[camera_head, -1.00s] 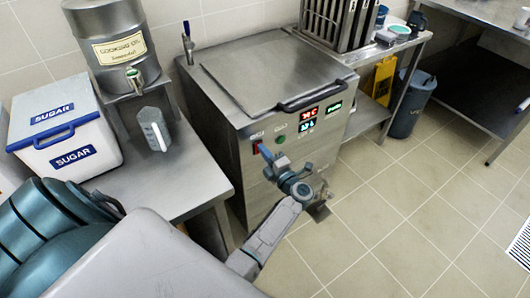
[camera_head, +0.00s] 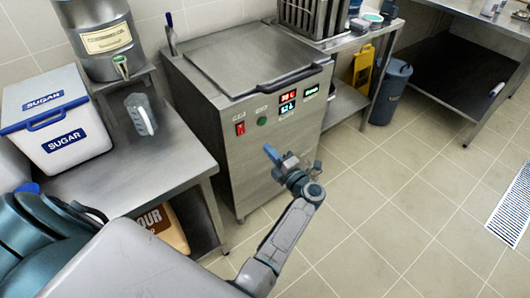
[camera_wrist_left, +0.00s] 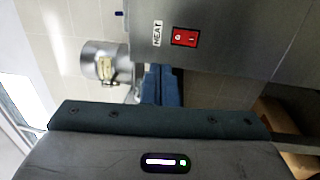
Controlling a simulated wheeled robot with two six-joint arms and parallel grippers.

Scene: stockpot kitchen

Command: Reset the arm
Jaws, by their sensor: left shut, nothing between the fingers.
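My left gripper (camera_head: 270,153) is in front of the steel cooker's front panel, below and right of the red heat switch (camera_head: 240,128). Its blue fingers are together and empty, and they also show closed in the left wrist view (camera_wrist_left: 161,86). The fingers look apart from the switch. In the wrist view the red switch (camera_wrist_left: 185,37) sits beside a HEAT label, up and right of the fingers. The steel cooker (camera_head: 225,160) has its lid down and lit displays. My right gripper is not in view.
A steel table (camera_head: 165,168) at left holds a sugar box (camera_head: 60,125), a measuring jug (camera_head: 141,114) and a cooking-oil drum (camera_head: 100,40). A flour container (camera_head: 163,228) is under it. A blue bin (camera_head: 390,92) and yellow sign (camera_head: 361,65) stand at right. The tiled floor (camera_head: 400,200) is open.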

